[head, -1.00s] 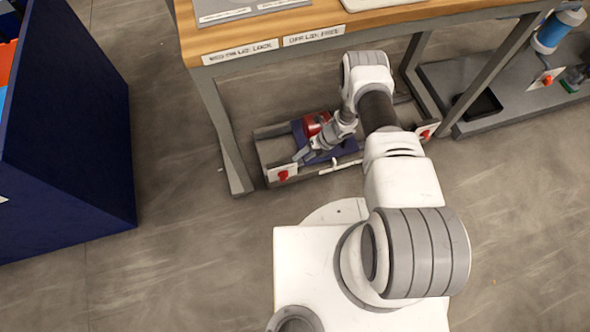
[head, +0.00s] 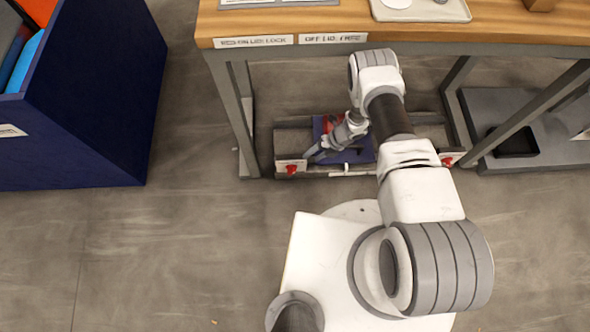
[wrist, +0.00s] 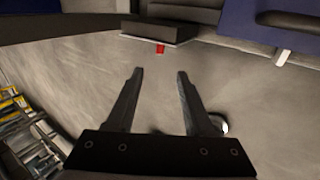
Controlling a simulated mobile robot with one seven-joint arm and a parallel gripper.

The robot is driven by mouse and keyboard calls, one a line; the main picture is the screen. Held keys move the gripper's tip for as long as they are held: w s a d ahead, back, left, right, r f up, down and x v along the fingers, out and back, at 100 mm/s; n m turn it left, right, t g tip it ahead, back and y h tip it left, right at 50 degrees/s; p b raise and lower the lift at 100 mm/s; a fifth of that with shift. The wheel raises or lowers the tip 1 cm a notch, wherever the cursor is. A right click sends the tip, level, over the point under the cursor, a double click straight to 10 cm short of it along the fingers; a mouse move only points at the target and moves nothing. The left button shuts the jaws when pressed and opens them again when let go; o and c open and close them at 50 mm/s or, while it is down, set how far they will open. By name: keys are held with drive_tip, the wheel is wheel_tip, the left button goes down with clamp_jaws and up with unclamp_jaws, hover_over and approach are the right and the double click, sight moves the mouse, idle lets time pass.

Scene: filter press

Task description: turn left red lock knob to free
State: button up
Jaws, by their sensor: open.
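The left red lock knob (head: 291,169) sits on a white plate at the left front end of the low frame under the bench. My gripper (head: 308,157) is just right of it in the head view, pointing down and left. In the wrist view a small red knob (wrist: 160,48) shows ahead, under a dark block and centred beyond my open, empty fingers (wrist: 160,73). A gap shows between fingertips and knob. The knob's exact angle is too small to tell. A second red knob (head: 447,161) is at the frame's right end, partly behind my arm.
The wooden bench (head: 440,30) stands over the frame, with a grey leg (head: 236,110) close to the left knob. A dark blue bin (head: 90,110) stands at the left. A grey shelf with a black tray (head: 513,143) is at the right. Floor at lower left is clear.

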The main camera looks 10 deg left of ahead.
sight(295, 169)
drive_tip(key=b+x, duration=0.9)
drive_tip(key=x, duration=0.6)
drive_tip(key=shift+a+f, duration=0.1)
drive_tip(key=shift+f, duration=0.3)
clamp_jaws()
